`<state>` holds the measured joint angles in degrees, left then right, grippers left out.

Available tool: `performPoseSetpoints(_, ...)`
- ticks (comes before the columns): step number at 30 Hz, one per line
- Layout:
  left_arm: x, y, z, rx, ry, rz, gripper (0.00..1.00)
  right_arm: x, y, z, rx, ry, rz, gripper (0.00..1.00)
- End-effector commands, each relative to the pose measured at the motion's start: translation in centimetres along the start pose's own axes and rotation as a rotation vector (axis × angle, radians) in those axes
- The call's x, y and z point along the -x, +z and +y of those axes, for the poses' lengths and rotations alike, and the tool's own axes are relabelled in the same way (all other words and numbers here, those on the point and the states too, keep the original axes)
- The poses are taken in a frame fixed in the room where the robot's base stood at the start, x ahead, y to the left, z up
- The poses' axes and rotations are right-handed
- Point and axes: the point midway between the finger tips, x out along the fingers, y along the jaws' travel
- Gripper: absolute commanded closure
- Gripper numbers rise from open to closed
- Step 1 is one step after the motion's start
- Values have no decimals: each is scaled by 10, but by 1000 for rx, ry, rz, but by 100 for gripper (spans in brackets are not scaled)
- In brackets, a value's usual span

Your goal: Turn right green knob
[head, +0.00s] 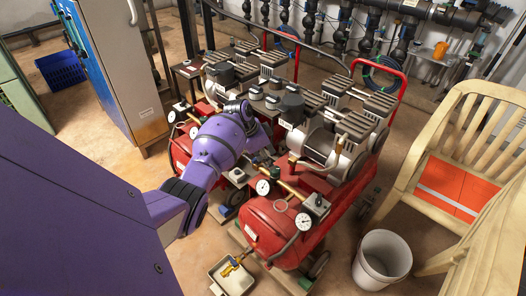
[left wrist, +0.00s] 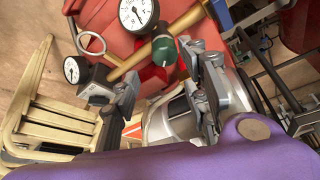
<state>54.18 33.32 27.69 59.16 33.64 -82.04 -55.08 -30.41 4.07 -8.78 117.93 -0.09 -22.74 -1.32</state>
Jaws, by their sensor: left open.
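The green knob (left wrist: 164,50) sits on a brass pipe (left wrist: 185,22) of a red compressor, in the left wrist view. My left gripper (left wrist: 164,85) is open, with one finger on each side of the space just below the knob in the picture. I cannot tell whether a finger touches it. In the head view my purple left arm reaches over to the front of the right red compressor (head: 265,226), and the gripper (head: 262,160) is small and dark there. My right gripper is in neither view.
Pressure gauges (head: 263,187) and (head: 303,221) flank the brass pipe closely. A second red compressor stands on the left. A white bucket (head: 383,262) and a wooden chair (head: 440,180) stand right. A tray (head: 217,289) lies on the floor in front.

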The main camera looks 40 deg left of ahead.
Motion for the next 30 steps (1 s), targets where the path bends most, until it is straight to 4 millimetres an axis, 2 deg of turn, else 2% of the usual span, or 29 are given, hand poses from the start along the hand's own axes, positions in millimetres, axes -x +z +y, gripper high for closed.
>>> performPoseSetpoints(3,23,0,-1,-2,-4,-1,59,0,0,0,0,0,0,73)
performPoseSetpoints(9,42,0,0,-1,0,-1,59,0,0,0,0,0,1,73)
performPoseSetpoints(30,45,-2,-1,25,-6,6,59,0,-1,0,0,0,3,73)
